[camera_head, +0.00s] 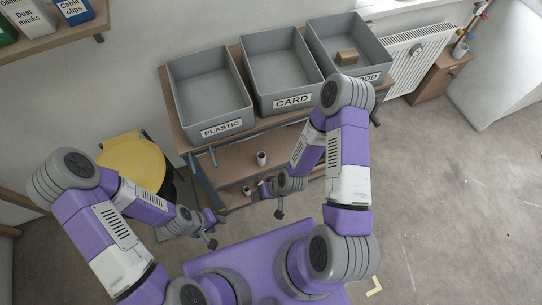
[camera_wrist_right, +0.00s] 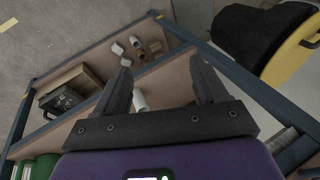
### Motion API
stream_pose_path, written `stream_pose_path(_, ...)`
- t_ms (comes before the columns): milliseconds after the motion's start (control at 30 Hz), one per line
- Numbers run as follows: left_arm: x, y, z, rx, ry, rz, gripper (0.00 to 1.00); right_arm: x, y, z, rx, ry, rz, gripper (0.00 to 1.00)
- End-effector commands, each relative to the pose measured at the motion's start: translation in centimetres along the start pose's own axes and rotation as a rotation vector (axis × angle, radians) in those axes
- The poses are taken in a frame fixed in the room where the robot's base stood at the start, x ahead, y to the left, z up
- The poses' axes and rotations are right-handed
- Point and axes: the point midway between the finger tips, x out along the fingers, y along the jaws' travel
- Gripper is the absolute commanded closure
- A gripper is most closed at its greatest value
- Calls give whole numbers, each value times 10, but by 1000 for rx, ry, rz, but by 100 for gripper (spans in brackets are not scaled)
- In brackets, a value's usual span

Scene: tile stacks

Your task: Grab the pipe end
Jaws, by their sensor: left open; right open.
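A short white cylinder, seemingly the pipe end (camera_head: 262,159), stands on the middle shelf of the rack below the bins. In the right wrist view the pipe end (camera_wrist_right: 140,99) shows between my right fingers, nearer the left one, partly hidden by the gripper body. My right gripper (camera_head: 267,201) is open in front of the shelves; its fingers (camera_wrist_right: 161,62) hold nothing. My left gripper (camera_head: 214,231) is open and empty, lower left of the right one, near the yellow-topped bin.
Grey bins labelled PLASTIC (camera_head: 221,129), CARD (camera_head: 292,102) and WOOD (camera_head: 368,78) stand on top; the last holds a brown block (camera_head: 347,57). Small pieces (camera_wrist_right: 118,48) and a box (camera_wrist_right: 72,88) lie on the lower shelf. A yellow-topped bin (camera_head: 130,162) stands left. Right floor is clear.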

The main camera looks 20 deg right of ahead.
Motion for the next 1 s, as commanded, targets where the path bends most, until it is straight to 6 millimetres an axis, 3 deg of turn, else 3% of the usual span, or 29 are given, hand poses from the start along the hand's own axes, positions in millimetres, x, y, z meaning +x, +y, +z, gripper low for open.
stream_pose_path(33, 24, -10, -1, -2, -1, -1, 57, 34, 14, -15, -47, 78, -15, 28)
stream_pose_path(100, 45, -18, -1, -2, -1, -1, 57, 66, 27, -44, -133, 213, -29, 28)
stream_pose_path(200, 72, -28, -2, -3, -2, -1, 57, 100, 48, -84, -248, 417, -23, 28)
stream_pose_path(300, 94, -36, -4, -2, -1, -1, 57, 122, 69, -117, -338, 606, 11, 28)
stream_pose_path(433, 114, -44, -5, -2, -1, -1, 57, 134, 92, -147, -419, 796, 77, 28)
stream_pose_path(600, 125, -47, -5, -1, -1, -1, 57, 136, 106, -166, -467, 919, 137, 28)
stream_pose_path(1000, 143, -54, -6, -1, 0, -1, 57, 167, 101, -200, -474, 938, 145, 28)
